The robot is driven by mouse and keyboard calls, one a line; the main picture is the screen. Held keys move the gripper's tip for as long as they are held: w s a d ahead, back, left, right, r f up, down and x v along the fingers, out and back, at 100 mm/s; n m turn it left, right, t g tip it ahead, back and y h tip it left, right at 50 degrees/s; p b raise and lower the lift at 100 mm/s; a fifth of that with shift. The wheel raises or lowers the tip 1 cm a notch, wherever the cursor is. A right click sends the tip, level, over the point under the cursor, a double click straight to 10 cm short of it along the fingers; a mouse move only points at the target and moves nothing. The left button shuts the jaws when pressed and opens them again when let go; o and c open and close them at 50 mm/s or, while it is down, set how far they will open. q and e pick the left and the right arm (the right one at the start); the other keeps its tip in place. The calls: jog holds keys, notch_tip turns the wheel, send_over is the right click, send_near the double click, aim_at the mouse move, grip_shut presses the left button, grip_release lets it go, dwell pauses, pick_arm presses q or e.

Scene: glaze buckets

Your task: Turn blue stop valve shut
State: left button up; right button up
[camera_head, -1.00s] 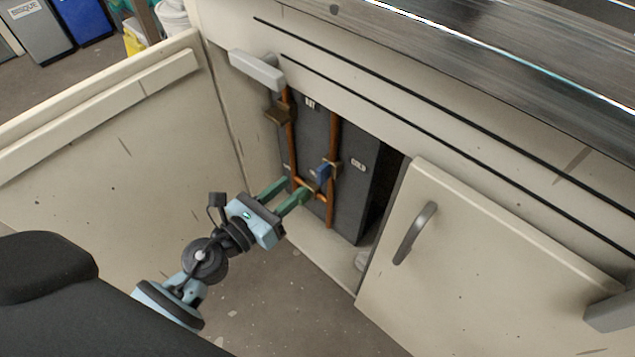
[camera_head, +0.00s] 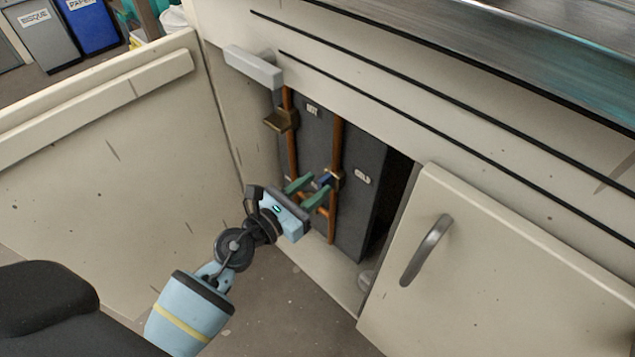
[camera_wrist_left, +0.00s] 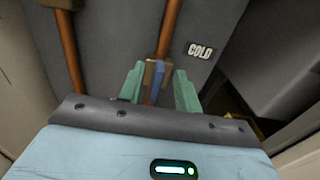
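The blue stop valve handle (camera_head: 323,180) sits on the right copper pipe (camera_head: 336,140), beside the COLD label, inside the open cabinet. In the left wrist view the blue handle (camera_wrist_left: 158,76) hangs from a brass body (camera_wrist_left: 154,70) on the pipe, between my two green fingertips. My left gripper (camera_head: 312,188) is open around the handle, with a gap on each side; its fingers also show in the left wrist view (camera_wrist_left: 160,88). Part of the handle is hidden by the fingers in the head view. My right gripper is not in view.
A brass valve (camera_head: 281,119) sits on the left copper pipe (camera_head: 291,150), near the HOT label. An open cabinet door (camera_head: 90,180) stands left, and another door with a grey handle (camera_head: 427,250) stands right. The counter edge overhangs above.

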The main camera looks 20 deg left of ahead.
pick_arm(q)
jog(key=shift+w+d, duration=0.25)
jog(key=shift+w, duration=0.6)
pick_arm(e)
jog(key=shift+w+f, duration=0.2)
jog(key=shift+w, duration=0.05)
pick_arm(q)
jog(key=shift+c, duration=0.2)
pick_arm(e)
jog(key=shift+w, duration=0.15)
pick_arm(q)
grip_shut()
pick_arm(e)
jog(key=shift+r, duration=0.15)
